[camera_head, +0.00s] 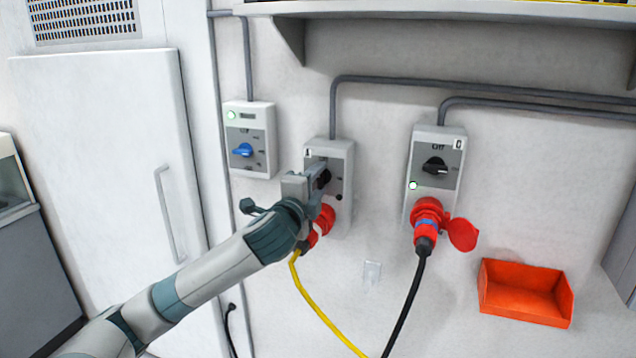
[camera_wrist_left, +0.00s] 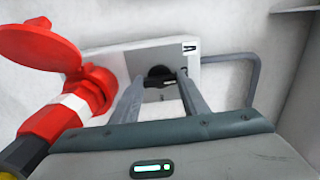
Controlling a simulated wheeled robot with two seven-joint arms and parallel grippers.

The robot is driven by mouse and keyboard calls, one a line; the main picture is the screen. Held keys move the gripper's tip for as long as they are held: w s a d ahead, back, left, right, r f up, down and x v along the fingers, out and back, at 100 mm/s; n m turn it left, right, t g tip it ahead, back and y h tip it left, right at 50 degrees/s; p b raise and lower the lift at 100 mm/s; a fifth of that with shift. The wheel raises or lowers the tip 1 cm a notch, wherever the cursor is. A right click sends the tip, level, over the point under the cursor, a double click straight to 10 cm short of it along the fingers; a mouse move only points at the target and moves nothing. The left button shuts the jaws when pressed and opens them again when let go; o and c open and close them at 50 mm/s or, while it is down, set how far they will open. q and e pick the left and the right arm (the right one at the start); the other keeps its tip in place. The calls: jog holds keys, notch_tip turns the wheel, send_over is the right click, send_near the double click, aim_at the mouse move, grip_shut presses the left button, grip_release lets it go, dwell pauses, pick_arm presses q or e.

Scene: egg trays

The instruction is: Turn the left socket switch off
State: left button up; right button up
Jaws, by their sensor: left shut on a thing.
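The left socket box (camera_head: 341,160) is grey and fixed on the wall, with a red plug and yellow cable (camera_head: 318,302) below it. Its black switch knob (camera_head: 324,178) is partly hidden by my left gripper (camera_head: 316,176). In the left wrist view, the two fingers of my left gripper (camera_wrist_left: 160,82) reach to the box plate (camera_wrist_left: 117,67) and close around the black knob (camera_wrist_left: 159,73). The knob's exact angle and its marks are hard to read. The red plug (camera_wrist_left: 68,112) with its open lid (camera_wrist_left: 40,46) is left of the fingers there. My right gripper does not show.
A second socket box (camera_head: 437,143) with a black knob, red plug and black cable is to the right. A smaller box with a blue knob (camera_head: 243,150) is to the left. An orange bin (camera_head: 525,293) hangs lower right. A shelf (camera_head: 440,10) juts out above.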

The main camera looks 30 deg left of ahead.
pick_arm(q)
jog(key=o, duration=1.1)
jog(key=shift+c, duration=0.2)
jog(key=shift+s, duration=0.15)
jog(key=shift+s+d+f+b, duration=0.1)
jog(key=shift+s+d+b, duration=0.15)
jog(key=shift+s, duration=0.3)
jog(key=b+v, duration=0.1)
jog(key=v, duration=0.6)
jog(key=shift+s+b, duration=0.3)
jog(key=shift+b, duration=0.05)
jog(key=p+v, duration=0.8)
jog(key=p, duration=0.7)
jog(key=shift+s+d, duration=0.1)
jog(key=shift+s, duration=0.05)
